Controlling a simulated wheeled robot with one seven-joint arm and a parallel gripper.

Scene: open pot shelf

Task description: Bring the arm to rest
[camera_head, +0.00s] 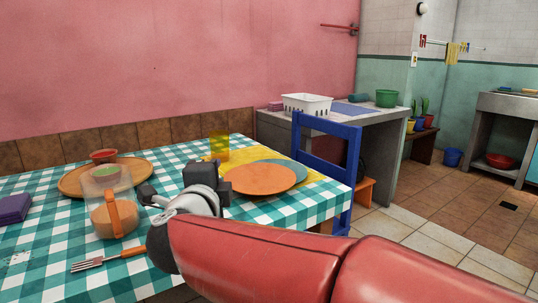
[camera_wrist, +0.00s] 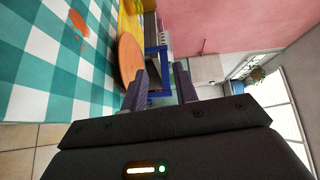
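My arm reaches from the lower right over the near edge of the table (camera_head: 60,276), its red links filling the lower right of the head view. My gripper (camera_head: 203,173) is above the checked cloth, in front of the orange plate (camera_head: 258,180). In the wrist view my gripper (camera_wrist: 162,86) has its two dark fingers apart with nothing held between them. The orange plate (camera_wrist: 130,52) shows beyond the fingers there. In the head view the fingers are partly lost against the dark hand.
A clear pitcher (camera_head: 104,217), a fork (camera_head: 110,258), a round tray (camera_head: 72,184) and a yellow glass (camera_head: 219,147) stand or lie on the table. A blue chair (camera_head: 335,145) is at its right side. Open tiled floor (camera_head: 440,248) lies to the right.

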